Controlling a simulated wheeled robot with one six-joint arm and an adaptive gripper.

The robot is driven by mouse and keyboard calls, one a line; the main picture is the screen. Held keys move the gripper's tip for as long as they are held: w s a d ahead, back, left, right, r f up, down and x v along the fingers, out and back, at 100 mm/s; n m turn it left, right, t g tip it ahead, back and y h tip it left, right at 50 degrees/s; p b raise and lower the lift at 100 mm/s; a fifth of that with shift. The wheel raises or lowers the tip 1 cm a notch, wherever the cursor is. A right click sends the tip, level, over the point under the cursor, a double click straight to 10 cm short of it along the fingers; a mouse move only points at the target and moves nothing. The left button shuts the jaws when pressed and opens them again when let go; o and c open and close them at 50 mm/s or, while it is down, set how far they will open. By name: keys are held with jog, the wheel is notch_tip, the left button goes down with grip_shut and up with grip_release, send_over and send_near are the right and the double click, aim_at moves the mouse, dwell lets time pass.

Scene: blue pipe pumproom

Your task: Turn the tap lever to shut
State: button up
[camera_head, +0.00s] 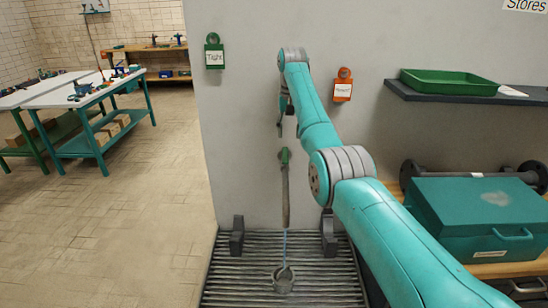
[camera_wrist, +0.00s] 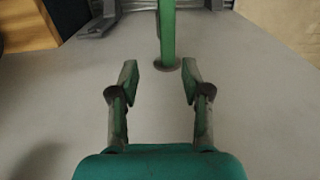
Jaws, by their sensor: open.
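The tap stands out from the grey wall in the head view, with a green part (camera_head: 284,156) at its top and a long brownish pipe (camera_head: 286,200) hanging below. A thin blue stream (camera_head: 285,240) runs from the pipe's lower end. In the wrist view, a green bar (camera_wrist: 167,35) with a round brown end lies ahead, between the lines of the fingers; I cannot tell whether it is the lever itself. My gripper (camera_head: 281,124) is just above the tap, pointing down, partly hidden by my arm. In the wrist view my gripper (camera_wrist: 160,80) is open and empty, apart from the bar.
A slatted grate (camera_head: 240,270) with a small round cup (camera_head: 284,280) lies below, between dark brackets (camera_head: 237,238). A green tag (camera_head: 214,52) and an orange tag (camera_head: 343,85) hang on the wall. A shelf with a green tray (camera_head: 448,82) and a teal toolbox (camera_head: 480,220) are right.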

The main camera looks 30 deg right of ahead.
aim_at(285, 154)
jog(key=f, duration=0.3)
jog(key=a+f, duration=0.1)
jog(key=f, duration=0.5)
jog(key=shift+a+f, duration=0.15)
jog(key=shift+f, duration=0.05)
grip_shut()
